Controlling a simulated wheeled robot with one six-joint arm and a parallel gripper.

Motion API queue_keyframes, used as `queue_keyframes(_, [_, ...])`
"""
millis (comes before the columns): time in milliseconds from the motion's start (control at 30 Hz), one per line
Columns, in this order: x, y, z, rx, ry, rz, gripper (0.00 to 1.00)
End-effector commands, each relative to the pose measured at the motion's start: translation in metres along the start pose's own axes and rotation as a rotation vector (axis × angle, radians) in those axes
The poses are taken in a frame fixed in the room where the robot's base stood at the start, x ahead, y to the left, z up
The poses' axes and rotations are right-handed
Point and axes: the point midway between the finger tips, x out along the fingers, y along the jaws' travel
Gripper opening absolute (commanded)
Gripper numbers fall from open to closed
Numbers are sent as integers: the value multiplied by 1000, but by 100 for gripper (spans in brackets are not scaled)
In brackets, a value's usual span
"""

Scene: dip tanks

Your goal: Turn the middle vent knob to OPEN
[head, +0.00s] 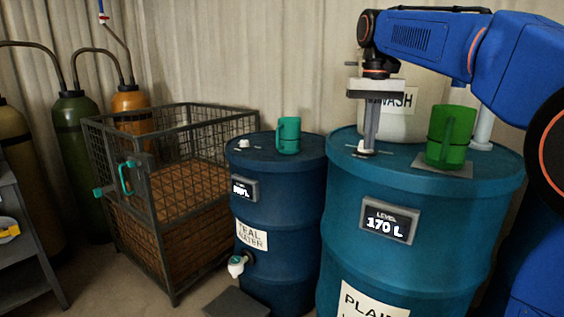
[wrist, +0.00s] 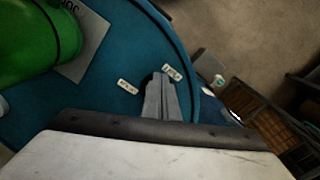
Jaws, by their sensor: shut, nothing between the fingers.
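The vent knob (head: 363,153) under my gripper is a small pale piece on the lid of the large blue drum (head: 345,215) labelled "PLAIN". My gripper (head: 370,148) points straight down at it with its fingers together, holding nothing. The fingertips are at or just above the knob; I cannot tell whether they touch. In the wrist view my fingers (wrist: 160,95) hide most of the knob. Two small white labels, a left one (wrist: 128,87) and a right one (wrist: 172,73), lie beside it; their words are too blurred to read surely.
A green mug (head: 450,138) stands on a grey plate on the same lid, right of my gripper. A smaller dark blue drum (head: 290,205) to the left bears a white knob (head: 243,143) and a teal mug (head: 289,136). A wire cage (head: 185,190) stands further left.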

Motion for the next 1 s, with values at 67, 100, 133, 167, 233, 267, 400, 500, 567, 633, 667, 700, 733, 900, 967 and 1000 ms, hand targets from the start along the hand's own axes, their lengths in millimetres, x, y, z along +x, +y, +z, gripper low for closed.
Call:
queue_keyframes(67, [0, 0, 3, 0, 0, 0, 0])
queue_keyframes(100, [0, 0, 4, -1, 0, 0, 0])
queue_keyframes(133, [0, 0, 5, -1, 0, 0, 0])
queue_keyframes(167, [0, 0, 6, -1, 0, 0, 0])
queue_keyframes(233, [-1, 0, 7, -1, 0, 0, 0])
queue_keyframes(267, [-3, 0, 6, 0, 0, 0, 0])
queue_keyframes(400, [-14, 0, 6, 0, 1, 0, 0])
queue_keyframes(500, [-24, 0, 6, 0, 0, 0, 0])
queue_keyframes(567, [-30, 0, 6, 0, 1, 0, 0])
queue_keyframes(633, [-37, 0, 6, 0, 0, 0, 0])
queue_keyframes(667, [-40, 0, 6, 0, 1, 0, 0])
queue_keyframes(700, [-44, 0, 6, 0, 1, 0, 0])
queue_keyframes(733, [-46, 0, 6, 0, 1, 0, 0])
queue_keyframes(900, [-58, 0, 6, 0, 0, 0, 0])
queue_keyframes(967, [-60, 0, 6, 0, -1, 0, 0])
queue_keyframes(1000, [-60, 0, 6, 0, -1, 0, 0])
